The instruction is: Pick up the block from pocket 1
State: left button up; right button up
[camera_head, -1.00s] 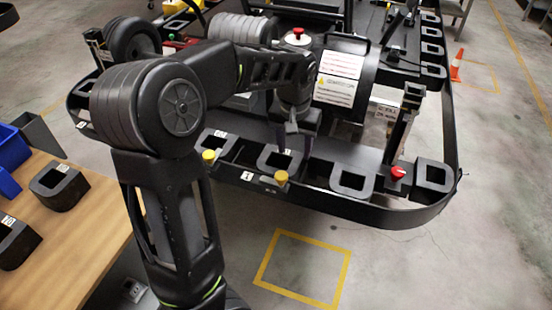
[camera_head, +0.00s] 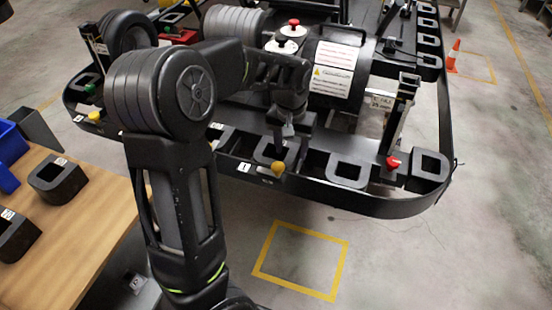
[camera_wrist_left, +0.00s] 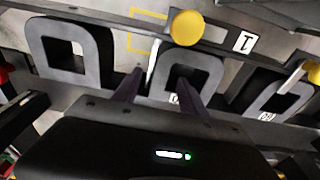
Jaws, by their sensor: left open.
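The block in pocket 1 (camera_head: 262,153) is a dark grey square ring with a hole, on the kart's front edge beside the label 1 and a yellow knob (camera_head: 278,168). In the left wrist view the block (camera_wrist_left: 213,66) is partly hidden behind a finger. My left gripper (camera_head: 284,148) is open and empty, pointing down at the block. In the left wrist view its fingers (camera_wrist_left: 162,78) appear on either side of one wall of the ring, one lined up with the hole. I cannot tell whether they touch it. My right gripper is out of view.
Similar blocks stand to the right (camera_head: 347,170) along the black rail. A red knob (camera_head: 392,162) stands on the kart edge. A wooden table (camera_head: 90,210) with more blocks is at left. The floor in front is free.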

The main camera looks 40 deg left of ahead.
aim_at(291, 156)
pick_arm(q)
jog(key=f, duration=0.4)
jog(key=shift+w+a, duration=0.15)
jog(key=shift+w, duration=0.1)
grip_shut()
dwell(0.6)
dwell(0.9)
